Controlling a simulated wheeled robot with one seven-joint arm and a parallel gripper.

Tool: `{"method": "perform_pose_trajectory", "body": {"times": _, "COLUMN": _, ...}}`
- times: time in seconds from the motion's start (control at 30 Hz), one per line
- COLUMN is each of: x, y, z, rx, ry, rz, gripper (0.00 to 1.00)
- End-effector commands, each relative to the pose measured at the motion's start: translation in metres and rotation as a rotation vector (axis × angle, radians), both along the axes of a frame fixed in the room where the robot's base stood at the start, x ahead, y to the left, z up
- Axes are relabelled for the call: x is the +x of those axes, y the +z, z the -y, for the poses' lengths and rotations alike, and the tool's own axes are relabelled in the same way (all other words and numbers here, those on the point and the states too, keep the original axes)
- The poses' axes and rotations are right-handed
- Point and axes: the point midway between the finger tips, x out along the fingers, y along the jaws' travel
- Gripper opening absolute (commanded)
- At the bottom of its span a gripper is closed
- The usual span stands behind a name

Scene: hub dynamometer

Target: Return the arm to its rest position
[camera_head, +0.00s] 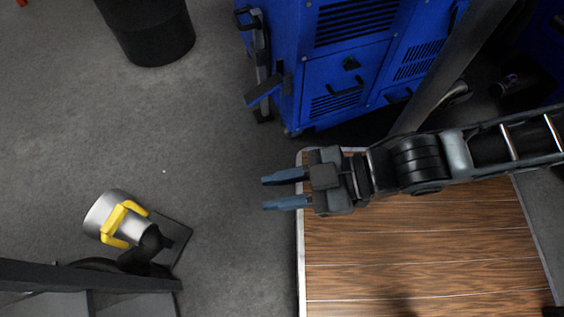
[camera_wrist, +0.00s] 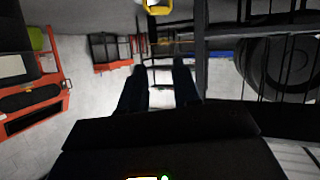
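My gripper (camera_head: 268,189) reaches leftward over the left edge of a wooden tabletop (camera_head: 420,250) in the head view. Its two blue-grey fingers are parallel with a clear gap between them, and nothing is held. My arm stretches from the right edge of the picture. In the wrist view the gripper's dark fingers (camera_wrist: 160,75) are also apart, with only the background between them.
A blue cabinet (camera_head: 340,75) with vents stands behind the table. A black bin (camera_head: 150,30) is at the upper left. A silver lamp-like object with a yellow handle (camera_head: 117,222) is at the lower left. An orange-red cart (camera_wrist: 60,100) shows in the wrist view. Grey floor left of the gripper is clear.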

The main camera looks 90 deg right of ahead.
Motion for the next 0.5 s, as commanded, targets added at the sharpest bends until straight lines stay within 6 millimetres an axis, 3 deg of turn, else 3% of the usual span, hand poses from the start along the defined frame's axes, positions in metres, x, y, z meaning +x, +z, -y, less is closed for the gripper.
{"method": "perform_pose_trajectory", "body": {"times": 0.03, "x": -0.002, "y": 0.022, "z": 0.003, "rx": 0.033, "ry": -0.029, "rz": 0.033, "gripper": 0.32}}
{"method": "perform_pose_trajectory", "body": {"times": 0.1, "x": -0.003, "y": 0.043, "z": 0.006, "rx": 0.067, "ry": -0.057, "rz": 0.071, "gripper": 0.32}}
{"method": "perform_pose_trajectory", "body": {"times": 0.2, "x": -0.003, "y": 0.058, "z": 0.009, "rx": 0.094, "ry": -0.081, "rz": 0.100, "gripper": 0.32}}
{"method": "perform_pose_trajectory", "body": {"times": 0.5, "x": -0.003, "y": 0.062, "z": 0.009, "rx": 0.099, "ry": -0.085, "rz": 0.106, "gripper": 0.32}}
